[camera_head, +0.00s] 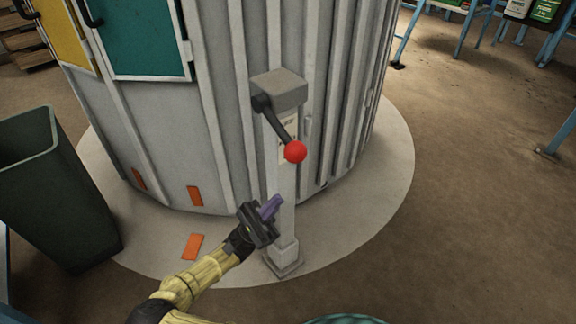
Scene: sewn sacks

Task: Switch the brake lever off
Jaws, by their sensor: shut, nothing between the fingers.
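The brake lever (277,124) is a dark arm with a red ball knob (295,152) at its end. It pivots on the left side of a grey box on a post (280,90) and slants down to the right. My gripper (272,205) has purple fingers and is shut and empty. It is in front of the post, below and to the left of the red knob, apart from the knob. Whether the fingers touch the post cannot be told. A small label behind the lever is partly hidden by it.
A large ribbed grey cylinder (235,130) with a teal panel (145,38) and a yellow panel stands behind the post. A dark green bin (60,185) is at the left. An orange piece (193,246) lies on the pale round floor pad.

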